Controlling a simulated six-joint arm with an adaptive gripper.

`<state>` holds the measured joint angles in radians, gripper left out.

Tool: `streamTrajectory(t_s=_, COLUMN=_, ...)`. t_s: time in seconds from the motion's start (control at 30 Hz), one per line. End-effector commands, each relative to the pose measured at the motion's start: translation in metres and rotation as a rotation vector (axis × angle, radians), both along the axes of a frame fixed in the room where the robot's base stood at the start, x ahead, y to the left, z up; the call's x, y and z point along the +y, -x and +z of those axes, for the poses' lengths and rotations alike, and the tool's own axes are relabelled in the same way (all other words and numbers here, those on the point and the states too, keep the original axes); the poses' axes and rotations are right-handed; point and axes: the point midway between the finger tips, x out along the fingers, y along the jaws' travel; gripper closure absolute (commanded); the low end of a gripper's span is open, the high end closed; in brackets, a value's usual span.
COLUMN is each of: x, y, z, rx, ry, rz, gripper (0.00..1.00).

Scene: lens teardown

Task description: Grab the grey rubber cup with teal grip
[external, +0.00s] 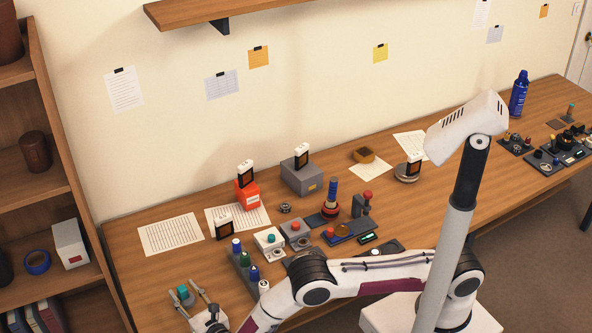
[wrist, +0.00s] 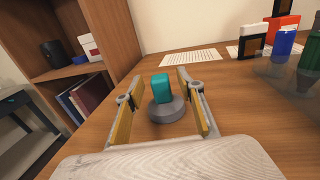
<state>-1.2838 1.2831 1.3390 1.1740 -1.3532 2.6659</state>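The grey rubber cup (wrist: 167,110) stands upright on the wooden table, with its teal grip (wrist: 162,88) on top. In the external view the teal grip (external: 182,291) shows at the near left of the table, and the grey cup under it is small there. My gripper (wrist: 158,90) is open, with one finger on each side of the cup. The cup lies between the fingers, with a visible gap on both sides. My gripper also shows in the external view (external: 186,285), low over the table's left end.
A wooden shelf (wrist: 84,73) stands to the left. The table around the cup is clear.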

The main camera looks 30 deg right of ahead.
Motion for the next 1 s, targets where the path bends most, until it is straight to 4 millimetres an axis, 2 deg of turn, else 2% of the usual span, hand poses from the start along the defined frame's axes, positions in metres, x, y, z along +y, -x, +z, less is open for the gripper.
streamTrajectory(t_s=0.03, x=0.000, y=0.000, z=0.000, rx=0.000, ry=0.000, rz=0.000, gripper=0.77)
streamTrajectory(t_s=0.1, x=0.000, y=0.000, z=0.000, rx=0.000, ry=0.000, rz=0.000, gripper=0.95)
streamTrajectory(t_s=0.13, x=0.000, y=0.000, z=0.000, rx=0.000, ry=0.000, rz=0.000, gripper=1.00)
streamTrajectory(t_s=0.63, x=0.000, y=0.000, z=0.005, rx=-0.001, ry=-0.001, rz=0.000, gripper=1.00)
streamTrajectory(t_s=0.83, x=0.001, y=0.000, z=0.019, rx=-0.001, ry=-0.002, rz=0.000, gripper=1.00)
streamTrajectory(t_s=1.0, x=0.001, y=0.000, z=0.038, rx=0.000, ry=-0.004, rz=0.000, gripper=1.00)
